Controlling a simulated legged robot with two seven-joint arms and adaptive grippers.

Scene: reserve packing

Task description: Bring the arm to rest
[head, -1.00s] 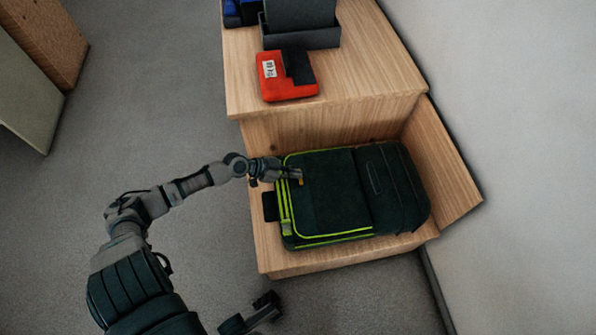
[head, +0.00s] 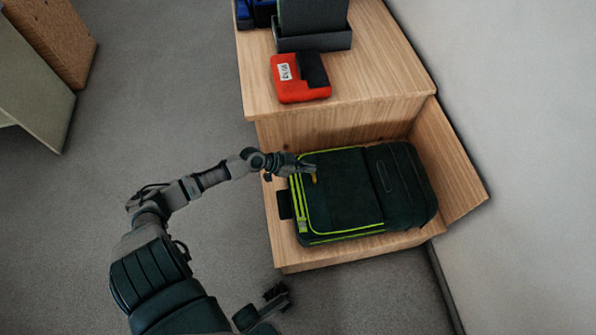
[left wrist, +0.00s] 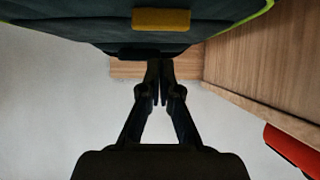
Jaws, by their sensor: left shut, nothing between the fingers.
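My left gripper (head: 308,168) is shut and empty at the near left edge of a dark green backpack (head: 345,190) with yellow-green piping. A small yellow tab (head: 314,178) on the backpack lies just by the fingertips. In the left wrist view the two fingers (left wrist: 160,80) are together with nothing between them. The backpack (left wrist: 90,30) and the yellow tab (left wrist: 161,19) fill the top of that view, apart from the fingers. Part of my right gripper (head: 276,294) shows low in the head view; its finger state is unclear.
The backpack lies on a low wooden shelf (head: 283,245) with a raised side panel (head: 452,165). A higher wooden top (head: 380,75) holds a red case (head: 290,90) and a dark grey bin (head: 315,42). A white wall (head: 520,80) stands at right. Grey floor (head: 170,80) is open at left.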

